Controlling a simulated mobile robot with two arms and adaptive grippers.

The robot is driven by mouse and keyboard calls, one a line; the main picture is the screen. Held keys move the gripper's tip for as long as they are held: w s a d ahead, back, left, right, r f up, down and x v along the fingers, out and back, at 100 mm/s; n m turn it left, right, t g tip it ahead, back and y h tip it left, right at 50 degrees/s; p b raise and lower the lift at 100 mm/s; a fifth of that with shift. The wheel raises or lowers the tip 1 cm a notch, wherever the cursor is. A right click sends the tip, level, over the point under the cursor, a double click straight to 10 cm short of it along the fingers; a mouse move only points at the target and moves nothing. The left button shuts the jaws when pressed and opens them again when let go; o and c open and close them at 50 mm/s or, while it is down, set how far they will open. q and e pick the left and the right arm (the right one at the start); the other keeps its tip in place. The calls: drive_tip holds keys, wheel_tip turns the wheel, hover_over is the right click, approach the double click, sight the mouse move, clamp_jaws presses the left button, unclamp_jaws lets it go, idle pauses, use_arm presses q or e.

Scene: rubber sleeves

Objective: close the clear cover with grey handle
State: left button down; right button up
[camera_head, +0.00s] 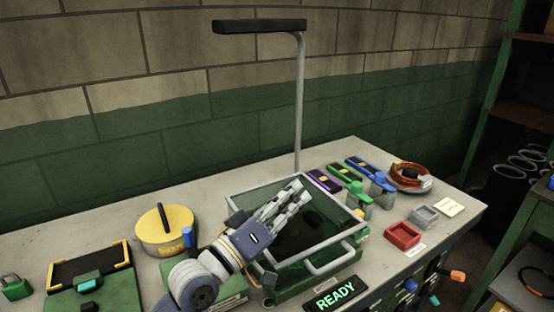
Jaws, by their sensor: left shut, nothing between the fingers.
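The clear cover (327,213) has pale edges and lies over a green box (292,285) at the front middle of the bench. Its grey handle (335,257) runs along the front edge, above the READY sign. I cannot tell whether the cover is fully down or slightly raised. My left gripper (301,191) is shut and empty. In the picture its fingers overlap the back part of the cover, pointing up and right. I cannot tell whether they touch it. My left gripper and wrist hide the cover's left part. My right gripper is not in view.
A lamp post (299,110) stands behind the cover. A yellow round container (164,232) is to the left. Green and blue bottles (359,197), a red tray (402,236) and a coiled orange cable (409,173) are to the right. A READY sign (336,296) is in front.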

use_arm(q)
drive_tip(key=s+d+f+b, duration=0.3)
drive_tip(key=s+f, duration=0.2)
drive_tip(key=f, duration=0.5)
drive_tip(key=shift+f+b, duration=0.3)
drive_tip(key=shift+b, duration=0.05)
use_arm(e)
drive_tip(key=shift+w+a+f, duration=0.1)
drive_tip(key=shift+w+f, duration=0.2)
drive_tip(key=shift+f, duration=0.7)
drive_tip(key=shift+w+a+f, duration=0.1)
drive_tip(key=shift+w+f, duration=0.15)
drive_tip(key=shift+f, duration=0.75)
use_arm(q)
drive_tip(key=shift+d, duration=0.1)
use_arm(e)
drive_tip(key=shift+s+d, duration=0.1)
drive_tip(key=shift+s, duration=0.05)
use_arm(q)
drive_tip(key=shift+r, duration=0.1)
